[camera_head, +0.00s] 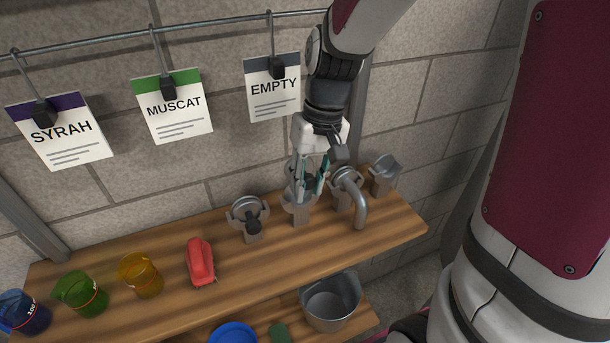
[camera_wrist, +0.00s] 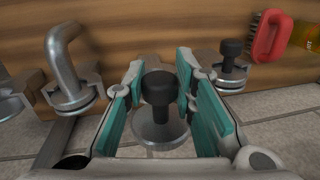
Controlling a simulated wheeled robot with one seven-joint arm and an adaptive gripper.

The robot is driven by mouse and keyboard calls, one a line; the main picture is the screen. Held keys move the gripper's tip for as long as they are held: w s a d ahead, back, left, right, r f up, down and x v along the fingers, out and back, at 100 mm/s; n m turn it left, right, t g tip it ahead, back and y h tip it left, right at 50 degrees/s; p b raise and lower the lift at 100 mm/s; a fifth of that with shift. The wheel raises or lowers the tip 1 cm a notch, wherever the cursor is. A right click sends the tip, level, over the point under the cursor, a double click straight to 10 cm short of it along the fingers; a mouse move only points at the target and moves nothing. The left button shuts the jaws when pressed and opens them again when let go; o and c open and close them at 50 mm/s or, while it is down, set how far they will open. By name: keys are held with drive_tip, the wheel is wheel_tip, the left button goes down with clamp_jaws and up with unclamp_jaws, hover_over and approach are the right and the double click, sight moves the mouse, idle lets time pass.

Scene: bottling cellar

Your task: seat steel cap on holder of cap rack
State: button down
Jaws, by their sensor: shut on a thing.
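The steel cap (camera_wrist: 160,130) is a round metal disc with a black knob (camera_wrist: 158,88). My gripper (camera_head: 311,188) has teal pads and is shut on this cap, with the knob between the pads in the wrist view (camera_wrist: 158,75). In the head view the gripper points down at the cap rack, over a grey holder (camera_head: 299,212). The fingers hide much of the cap there, so I cannot tell whether it touches the holder. The rack's holder to the left carries another black-knobbed cap (camera_head: 250,213). The one to the right carries a bent steel pipe (camera_head: 357,200).
A further grey holder (camera_head: 384,172) stands at the right end of the wooden shelf (camera_head: 270,262). A red-handled item (camera_head: 200,262) and amber (camera_head: 139,276), green (camera_head: 80,294) and blue (camera_head: 24,312) beakers stand left. A metal bucket (camera_head: 331,302) is below. Cards hang behind.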

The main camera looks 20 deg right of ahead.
wheel_tip(320, 180, down, 7)
drive_tip(key=b, duration=0.3)
drive_tip(key=shift+r+b, duration=0.2)
drive_tip(key=shift+b, duration=0.15)
idle(0.4)
drive_tip(key=shift+f, duration=0.45)
idle(0.8)
drive_tip(key=c, duration=1.2)
unclamp_jaws()
drive_tip(key=shift+c, duration=0.2)
wheel_tip(320, 180, up, 12)
drive_tip(key=d, duration=0.2)
drive_tip(key=shift+s+a, duration=0.1)
